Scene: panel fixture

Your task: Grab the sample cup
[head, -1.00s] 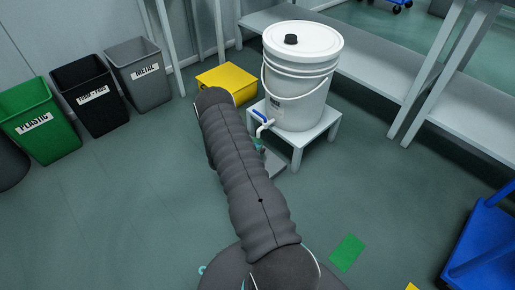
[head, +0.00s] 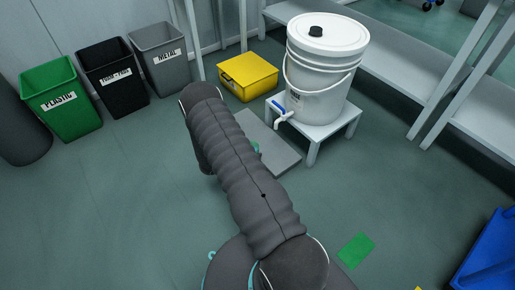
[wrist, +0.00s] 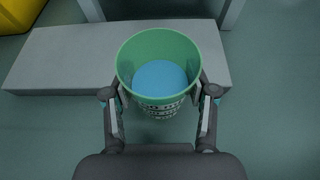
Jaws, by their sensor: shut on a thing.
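The sample cup (wrist: 160,102) is green with printed markings on its outside and light blue liquid inside. In the wrist view it stands upright between the two fingers of my gripper (wrist: 161,100), which is shut on it from both sides. In the head view only a small green bit of the cup (head: 255,147) shows beside my arm. My arm hides the gripper there.
A low grey slab (head: 262,140) lies before a small stand (head: 322,130) bearing a white bucket (head: 325,70) with a blue-handled tap (head: 281,114). A yellow box (head: 248,77) and several labelled bins (head: 110,78) stand behind.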

